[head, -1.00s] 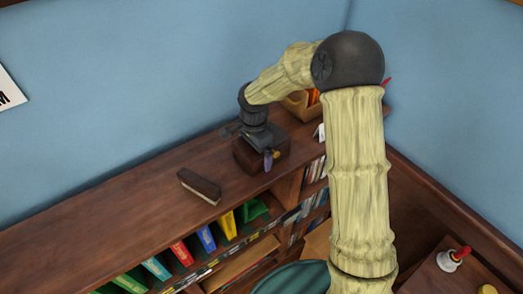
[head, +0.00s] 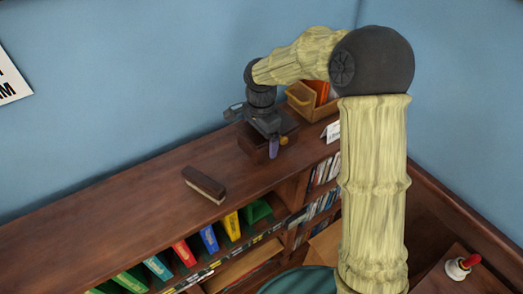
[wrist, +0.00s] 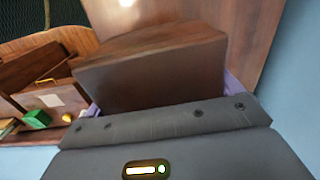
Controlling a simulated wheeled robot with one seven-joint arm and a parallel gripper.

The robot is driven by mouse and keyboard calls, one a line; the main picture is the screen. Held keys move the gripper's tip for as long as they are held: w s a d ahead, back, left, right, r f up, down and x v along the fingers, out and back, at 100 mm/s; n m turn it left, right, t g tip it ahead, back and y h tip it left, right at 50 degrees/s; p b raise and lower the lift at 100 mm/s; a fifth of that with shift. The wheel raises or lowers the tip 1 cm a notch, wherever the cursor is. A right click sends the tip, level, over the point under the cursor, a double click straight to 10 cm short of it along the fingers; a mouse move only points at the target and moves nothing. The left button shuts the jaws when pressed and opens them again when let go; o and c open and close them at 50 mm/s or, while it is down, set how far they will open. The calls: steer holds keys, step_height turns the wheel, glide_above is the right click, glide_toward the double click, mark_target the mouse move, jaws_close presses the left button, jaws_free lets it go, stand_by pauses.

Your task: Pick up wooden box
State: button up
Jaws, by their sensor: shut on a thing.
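The wooden box (head: 250,146) is a dark brown block at the top of the bookcase (head: 120,215), under my gripper. My gripper (head: 278,144) points down over it and is shut on it. In the wrist view, the wooden box (wrist: 155,70) fills the space between the two purple fingers, one at each side. The gripper body hides its near end. I cannot tell whether its underside touches the bookcase top or is slightly above it.
A dark eraser-like block (head: 204,184) lies left of the box. A tan organizer (head: 312,104) and white card (head: 332,131) stand to the right. The blue wall is close behind. A red-handled bell (head: 462,266) is at lower right. The left bookcase top is clear.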

steer(key=shift+r+b, duration=0.45)
steer(key=shift+r, duration=1.9)
